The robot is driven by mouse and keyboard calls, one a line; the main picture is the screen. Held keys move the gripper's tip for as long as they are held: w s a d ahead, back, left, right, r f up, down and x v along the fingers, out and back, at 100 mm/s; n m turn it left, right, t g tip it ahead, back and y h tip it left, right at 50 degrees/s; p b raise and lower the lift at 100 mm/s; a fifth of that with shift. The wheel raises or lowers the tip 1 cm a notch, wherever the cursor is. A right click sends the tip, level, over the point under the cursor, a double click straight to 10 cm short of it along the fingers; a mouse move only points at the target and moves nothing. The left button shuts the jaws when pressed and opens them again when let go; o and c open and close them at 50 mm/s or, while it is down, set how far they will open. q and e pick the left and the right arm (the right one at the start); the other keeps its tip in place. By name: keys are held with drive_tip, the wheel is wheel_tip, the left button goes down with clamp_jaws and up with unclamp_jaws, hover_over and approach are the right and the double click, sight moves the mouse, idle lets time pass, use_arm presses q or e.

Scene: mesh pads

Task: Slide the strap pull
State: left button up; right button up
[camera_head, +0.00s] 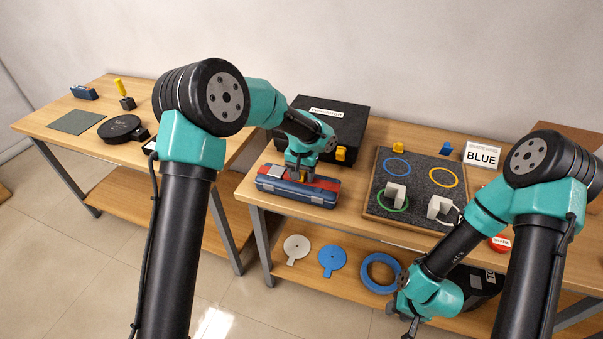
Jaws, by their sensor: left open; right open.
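A low blue and grey case (275,190) with a red top stands near the front edge of the right table. A strap pull is not clearly distinguishable on it; a small yellowish part shows at my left gripper. My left gripper (301,180) points down at the top of the case, with its fingertips close to or touching it; I cannot tell which. It is open, and it hides part of the case's top. My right gripper (408,328) is open and empty, low in front of the right table's shelf, partly cut by the frame's bottom edge.
A black box (345,115) with a yellow latch stands behind the case. To the right lies a dark board (418,172) with coloured rings and white blocks. A BLUE sign (482,155) stands behind it. Discs and a blue ring (380,273) lie on the shelf.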

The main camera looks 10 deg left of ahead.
use_arm(q)
clamp_jaws()
idle(0.4)
drive_tip(key=shift+a, duration=0.15)
drive_tip(key=shift+w+a, duration=0.15)
drive_tip(key=shift+a, duration=0.55)
drive_tip(key=shift+w+a, duration=0.1)
drive_tip(key=shift+a, duration=0.55)
unclamp_jaws()
drive_tip(key=shift+d, duration=0.1)
